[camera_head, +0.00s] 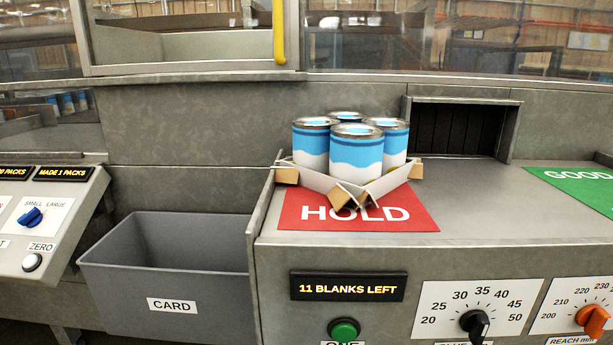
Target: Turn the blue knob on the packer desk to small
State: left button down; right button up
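The blue knob (30,217) sits on the sloped grey packer desk (80,217) at the left edge. The words SMALL and LARGE are printed above it, SMALL on the left and LARGE on the right. The knob's grip lies at a slant, and I cannot tell for sure which word it points to. Neither of my grippers is in view, and nothing touches the knob.
A grey CARD bin (128,270) stands right of the desk. Several blue-and-white cans (357,152) stand in an open card tray on the red HOLD mat (310,215). A ZERO button (32,262) sits below the knob. A black dial (474,324) is at lower right.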

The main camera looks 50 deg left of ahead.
aim_at(32, 217)
jog(key=u, duration=3.1)
